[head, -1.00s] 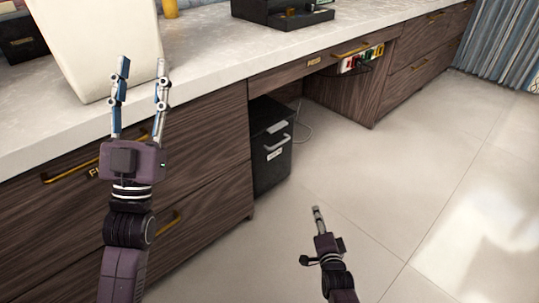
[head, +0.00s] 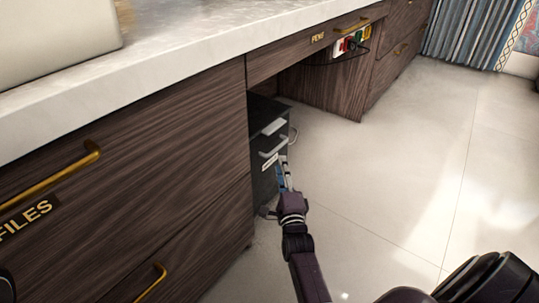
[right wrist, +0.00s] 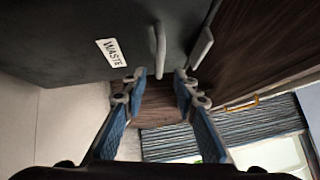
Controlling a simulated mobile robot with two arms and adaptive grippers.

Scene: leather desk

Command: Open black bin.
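The black bin (head: 259,181) stands upright on the floor under the desk, beside the left drawers. It looks closed, with pale handle parts at its upper front. In the right wrist view the bin (right wrist: 60,30) has a white WASTE label (right wrist: 112,53), a pale handle (right wrist: 160,48) and another pale bar (right wrist: 203,47). My right gripper (head: 281,164) is at the bin's front. In its wrist view the right gripper (right wrist: 160,77) has its fingers apart, with the handle's end between the tips in the picture. Contact is unclear. My left gripper is not in view.
Wooden drawers with brass handles (head: 152,283) flank the bin on the left, under the pale countertop (head: 190,50). A power strip (head: 352,42) with coloured plugs hangs right of the knee space. The floor (head: 400,150) to the right is open.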

